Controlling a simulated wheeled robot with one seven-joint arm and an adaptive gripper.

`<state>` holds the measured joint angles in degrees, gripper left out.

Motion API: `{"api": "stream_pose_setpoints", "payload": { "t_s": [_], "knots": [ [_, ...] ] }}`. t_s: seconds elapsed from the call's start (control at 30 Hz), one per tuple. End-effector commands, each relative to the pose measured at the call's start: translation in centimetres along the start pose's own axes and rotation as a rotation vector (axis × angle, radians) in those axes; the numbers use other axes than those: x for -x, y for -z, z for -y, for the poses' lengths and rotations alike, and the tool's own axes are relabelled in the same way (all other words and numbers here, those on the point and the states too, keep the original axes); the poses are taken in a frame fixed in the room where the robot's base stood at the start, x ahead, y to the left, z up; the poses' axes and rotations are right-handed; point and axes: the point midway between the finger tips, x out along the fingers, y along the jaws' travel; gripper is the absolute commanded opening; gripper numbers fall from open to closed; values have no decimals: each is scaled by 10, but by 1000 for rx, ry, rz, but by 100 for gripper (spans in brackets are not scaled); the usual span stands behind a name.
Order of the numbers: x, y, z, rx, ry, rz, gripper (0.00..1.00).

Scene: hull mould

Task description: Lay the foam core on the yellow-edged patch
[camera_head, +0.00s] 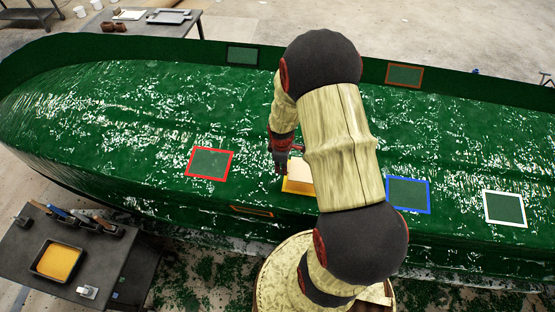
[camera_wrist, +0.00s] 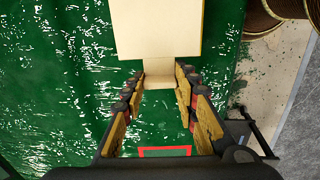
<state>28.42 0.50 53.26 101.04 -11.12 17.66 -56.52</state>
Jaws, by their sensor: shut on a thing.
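The foam core (camera_head: 299,171) is a cream slab, partly hidden behind my arm in the head view. The yellow-edged patch (camera_head: 297,187) shows only as a yellow strip along the core's near side; the rest is hidden by the core and my arm. In the wrist view the core (camera_wrist: 157,28) lies beyond the fingertips, with a narrower cream end reaching between them. My gripper (camera_wrist: 160,84) is shut on that end; in the head view my gripper (camera_head: 283,155) is at the core's left side. I cannot tell whether the core touches the mould.
The green mould (camera_head: 130,110) carries a red-edged patch (camera_head: 209,163) left of the core, a blue-edged patch (camera_head: 408,193) and a white-edged patch (camera_head: 504,208) to the right. A dark table (camera_head: 50,235) with a yellow-filled tray (camera_head: 59,261) and brushes stands at lower left.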

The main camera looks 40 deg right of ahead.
Motion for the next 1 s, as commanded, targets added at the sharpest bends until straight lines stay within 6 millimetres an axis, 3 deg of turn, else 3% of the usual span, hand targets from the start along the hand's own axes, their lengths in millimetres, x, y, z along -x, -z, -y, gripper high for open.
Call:
{"api": "stream_pose_setpoints", "payload": {
  "t_s": [0.63,1.0],
  "knots": [
    [-48,0,1,-2,1,1,6],
    [-54,0,0,-1,0,0,6]
  ]
}}
